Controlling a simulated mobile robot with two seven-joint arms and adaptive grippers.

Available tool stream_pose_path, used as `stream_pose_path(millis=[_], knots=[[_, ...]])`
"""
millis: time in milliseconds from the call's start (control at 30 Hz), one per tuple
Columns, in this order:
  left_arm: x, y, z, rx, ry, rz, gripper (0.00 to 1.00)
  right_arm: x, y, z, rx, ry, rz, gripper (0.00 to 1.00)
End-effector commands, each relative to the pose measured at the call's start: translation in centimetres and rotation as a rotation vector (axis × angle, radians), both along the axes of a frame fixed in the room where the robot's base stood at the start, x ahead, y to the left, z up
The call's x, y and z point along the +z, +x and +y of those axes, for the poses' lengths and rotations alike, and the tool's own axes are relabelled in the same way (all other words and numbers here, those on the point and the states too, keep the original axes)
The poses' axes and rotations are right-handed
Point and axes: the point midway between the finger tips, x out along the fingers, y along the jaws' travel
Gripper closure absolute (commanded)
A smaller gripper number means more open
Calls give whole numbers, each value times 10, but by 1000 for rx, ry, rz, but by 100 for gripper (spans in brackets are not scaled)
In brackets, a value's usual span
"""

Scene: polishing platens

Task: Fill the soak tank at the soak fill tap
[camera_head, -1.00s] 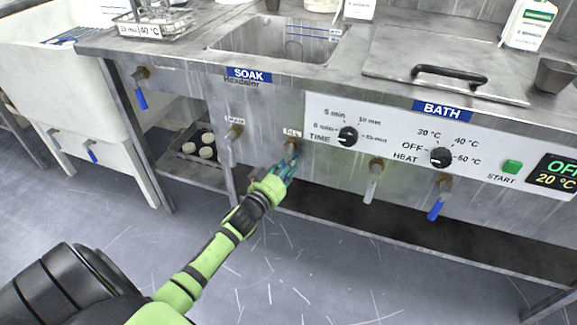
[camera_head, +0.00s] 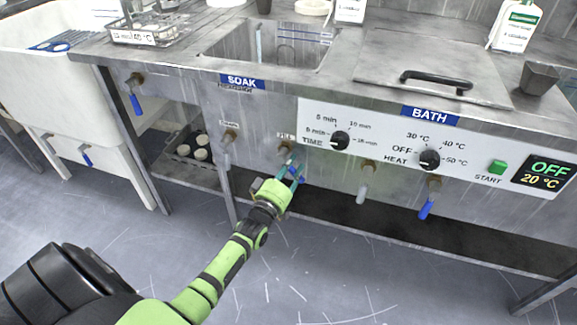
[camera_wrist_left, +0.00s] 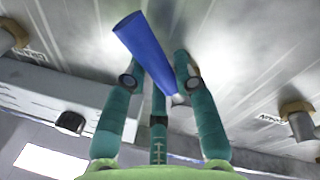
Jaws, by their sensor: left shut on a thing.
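The soak tank (camera_head: 318,62) is an open steel basin in the counter, above the blue SOAK label; I cannot tell its water level. Below it on the front panel is the fill tap (camera_head: 284,150), a brass fitting under a small FILL label. My left gripper (camera_head: 295,172), green with teal fingers, is at this tap. In the left wrist view the tap's blue lever (camera_wrist_left: 143,48) lies between the fingers, and the gripper (camera_wrist_left: 160,85) is shut on it. The fingers hide part of the lever in the head view. My right gripper is not in view.
A grey-handled tap (camera_head: 229,140) is left of the fill tap. Further right are another grey-handled tap (camera_head: 364,180) and a blue-handled tap (camera_head: 428,200) below the BATH control panel (camera_head: 385,145). A lidded bath (camera_head: 440,60) is at the right. The floor in front is open.

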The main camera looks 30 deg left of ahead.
Motion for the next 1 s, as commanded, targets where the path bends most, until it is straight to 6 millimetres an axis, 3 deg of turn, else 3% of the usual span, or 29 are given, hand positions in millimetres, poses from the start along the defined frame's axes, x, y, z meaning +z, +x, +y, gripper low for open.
stream_pose_path(millis=[400,1000], knots=[[9,2,-7,-1,-251,-59,100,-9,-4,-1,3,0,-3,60],[12,2,-8,-1,-314,-76,100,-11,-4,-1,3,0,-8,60]])
